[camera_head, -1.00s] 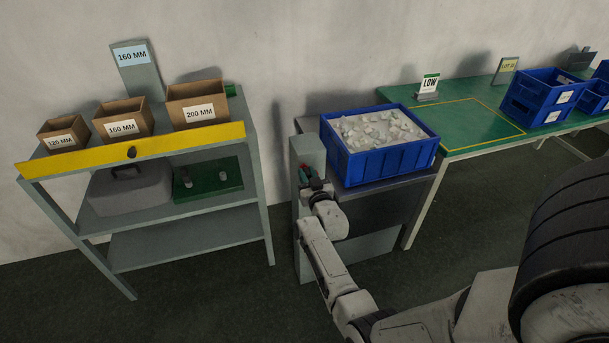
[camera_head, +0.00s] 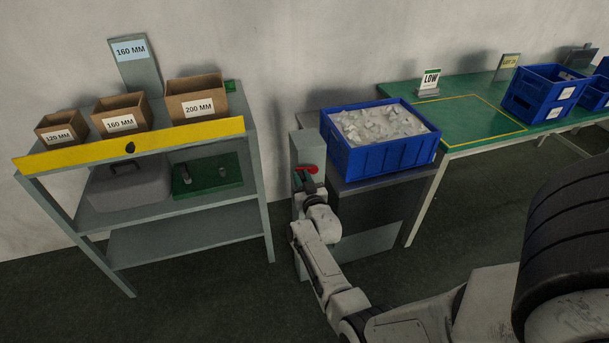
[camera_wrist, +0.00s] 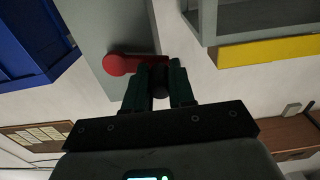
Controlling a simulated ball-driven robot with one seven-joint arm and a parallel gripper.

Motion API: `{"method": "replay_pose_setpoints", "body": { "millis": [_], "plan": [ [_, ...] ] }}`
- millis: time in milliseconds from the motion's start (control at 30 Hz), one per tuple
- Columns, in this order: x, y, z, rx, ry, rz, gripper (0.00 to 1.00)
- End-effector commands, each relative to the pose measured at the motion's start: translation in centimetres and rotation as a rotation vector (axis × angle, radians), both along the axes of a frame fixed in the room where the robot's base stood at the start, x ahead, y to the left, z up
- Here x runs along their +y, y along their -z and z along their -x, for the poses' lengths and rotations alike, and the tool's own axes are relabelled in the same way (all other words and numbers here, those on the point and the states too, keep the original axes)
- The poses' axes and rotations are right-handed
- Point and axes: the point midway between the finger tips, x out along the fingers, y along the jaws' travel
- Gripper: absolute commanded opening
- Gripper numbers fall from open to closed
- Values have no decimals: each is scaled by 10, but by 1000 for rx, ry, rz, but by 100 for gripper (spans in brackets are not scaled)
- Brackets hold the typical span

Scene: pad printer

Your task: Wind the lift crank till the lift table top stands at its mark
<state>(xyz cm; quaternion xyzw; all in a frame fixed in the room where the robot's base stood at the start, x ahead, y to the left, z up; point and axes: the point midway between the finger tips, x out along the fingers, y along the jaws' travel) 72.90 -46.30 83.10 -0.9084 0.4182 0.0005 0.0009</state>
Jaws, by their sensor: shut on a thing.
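The lift stands between the shelf rack and the green table. Its grey column (camera_head: 307,150) carries the red crank (camera_head: 308,169) near the top. The lift table top (camera_head: 390,175) is a dark slab under a blue crate (camera_head: 385,158) full of pale small parts. My gripper (camera_head: 301,183) is at the crank, in front of the column. In the wrist view the red crank arm (camera_wrist: 119,64) lies across the column face, and my gripper (camera_wrist: 160,85) is shut on its dark handle (camera_wrist: 160,78). I cannot make out the height mark.
A shelf rack (camera_head: 130,147) with a yellow front rail and labelled cardboard boxes stands left of the lift. Floor shows between rack and lift.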

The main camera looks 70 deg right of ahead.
Motion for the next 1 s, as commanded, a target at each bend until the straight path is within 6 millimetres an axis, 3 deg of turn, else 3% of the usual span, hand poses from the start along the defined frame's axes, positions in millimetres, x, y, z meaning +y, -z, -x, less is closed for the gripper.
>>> {"method": "replay_pose_setpoints", "body": {
  "millis": [467, 1000],
  "plan": [
    [-3, 36, 7, 7, 5, -5, 0],
    [-6, 42, 10, 5, 7, -1, 0]
  ]
}}
